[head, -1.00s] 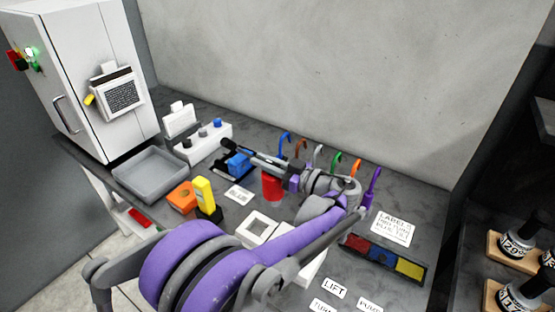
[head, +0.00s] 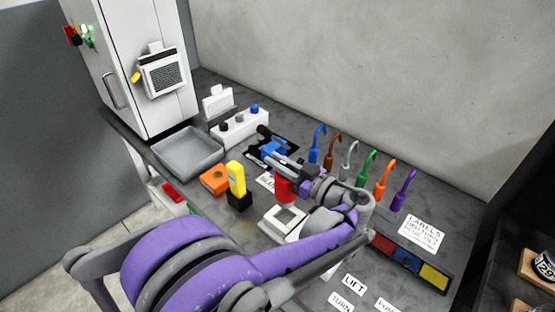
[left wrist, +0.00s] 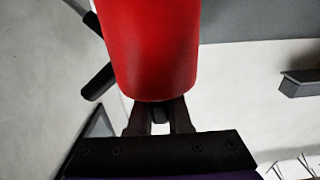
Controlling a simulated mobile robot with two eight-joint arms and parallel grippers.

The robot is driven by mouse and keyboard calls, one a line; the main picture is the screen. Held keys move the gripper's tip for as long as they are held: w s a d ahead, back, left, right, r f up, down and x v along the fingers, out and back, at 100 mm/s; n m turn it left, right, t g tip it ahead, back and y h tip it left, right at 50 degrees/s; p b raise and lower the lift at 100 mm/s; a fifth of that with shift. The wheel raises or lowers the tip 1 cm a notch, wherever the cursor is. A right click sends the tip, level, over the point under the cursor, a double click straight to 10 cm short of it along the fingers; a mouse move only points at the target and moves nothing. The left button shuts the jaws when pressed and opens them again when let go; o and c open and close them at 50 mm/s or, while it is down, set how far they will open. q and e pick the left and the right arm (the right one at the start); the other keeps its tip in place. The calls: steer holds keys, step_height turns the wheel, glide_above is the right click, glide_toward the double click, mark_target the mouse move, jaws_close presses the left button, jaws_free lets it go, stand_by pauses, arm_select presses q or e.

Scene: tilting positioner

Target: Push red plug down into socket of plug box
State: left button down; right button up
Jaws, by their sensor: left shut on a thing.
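The red plug (head: 284,190) is a red cylinder held by my left gripper (head: 290,178). The gripper is shut on it. In the left wrist view the red plug (left wrist: 152,45) fills the upper middle, above the dark gripper fingers (left wrist: 158,117). The white plug box (head: 268,226) stands on the table just below the plug in the head view, with a square opening in its top. The plug's lower end appears at the far edge of the box. I cannot tell whether it touches. My left forearm covers the box's right side. My right gripper is out of view.
A black and blue fixture (head: 272,147) stands behind the gripper. A yellow and black device (head: 237,182) and an orange block (head: 213,180) stand left of the box, near a grey tray (head: 160,158). Several coloured hooks (head: 367,168) line the back right.

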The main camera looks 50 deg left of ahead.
arm_select(q)
steer(key=shift+s+f+b, duration=0.1)
steer(key=shift+f+b, duration=1.15)
steer(key=shift+f, duration=1.25)
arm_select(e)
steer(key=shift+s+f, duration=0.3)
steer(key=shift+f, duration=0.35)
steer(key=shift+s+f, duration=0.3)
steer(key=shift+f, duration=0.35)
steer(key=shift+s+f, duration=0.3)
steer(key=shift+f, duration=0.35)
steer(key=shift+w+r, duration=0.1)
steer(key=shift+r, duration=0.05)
arm_select(q)
steer(key=shift+f+b, duration=1.25)
steer(key=shift+f, duration=0.8)
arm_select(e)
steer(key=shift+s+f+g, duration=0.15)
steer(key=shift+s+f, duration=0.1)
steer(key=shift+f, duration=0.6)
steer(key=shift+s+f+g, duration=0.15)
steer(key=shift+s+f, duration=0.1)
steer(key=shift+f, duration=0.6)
arm_select(q)
steer(key=c, duration=0.8)
jaws_free()
steer(key=shift+o, duration=0.2)
